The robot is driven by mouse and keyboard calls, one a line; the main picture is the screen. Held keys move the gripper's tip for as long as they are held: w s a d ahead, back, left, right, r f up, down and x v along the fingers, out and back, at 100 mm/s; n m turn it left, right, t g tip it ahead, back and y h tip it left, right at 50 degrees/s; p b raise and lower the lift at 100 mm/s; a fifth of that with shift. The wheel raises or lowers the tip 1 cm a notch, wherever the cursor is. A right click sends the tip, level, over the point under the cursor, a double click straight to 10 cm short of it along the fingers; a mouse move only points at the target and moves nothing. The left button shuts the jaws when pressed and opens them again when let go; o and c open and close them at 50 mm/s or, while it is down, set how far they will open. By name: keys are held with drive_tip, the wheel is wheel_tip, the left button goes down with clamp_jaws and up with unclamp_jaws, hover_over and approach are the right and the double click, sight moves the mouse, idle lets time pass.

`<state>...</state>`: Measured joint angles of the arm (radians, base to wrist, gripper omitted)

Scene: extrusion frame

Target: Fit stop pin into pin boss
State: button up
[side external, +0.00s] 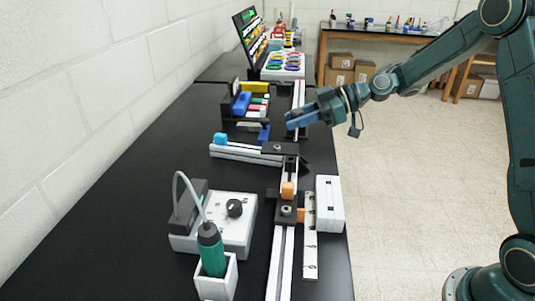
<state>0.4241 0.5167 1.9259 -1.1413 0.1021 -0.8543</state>
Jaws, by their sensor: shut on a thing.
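My gripper (291,120) is at the end of the arm, above the far part of the extrusion frame (283,258), pointing left. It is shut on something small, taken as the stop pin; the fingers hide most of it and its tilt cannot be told. A black block with a round light fitting (286,210) sits on the long rail. A black plate (280,148) lies where the cross rail meets the long rail. I cannot tell which of these has the pin boss. My gripper is beyond both, apart from them.
A grey box with a knob (235,208) and a white holder with a green-handled tool (211,250) stand front left. A parts rack (250,105) stands left of my gripper.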

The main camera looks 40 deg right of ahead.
drive_tip(key=shift+w+a+f, duration=0.2)
drive_tip(key=shift+w+f, duration=0.15)
drive_tip(key=shift+w, duration=0.1)
drive_tip(key=shift+f, duration=0.15)
hover_over(290, 161)
drive_tip(key=d, duration=0.1)
drive_tip(key=shift+w+f, duration=0.2)
drive_tip(key=shift+f, duration=1.95)
drive_tip(key=shift+f, duration=1.85)
drive_tip(key=o, duration=1)
drive_tip(key=shift+d, duration=0.1)
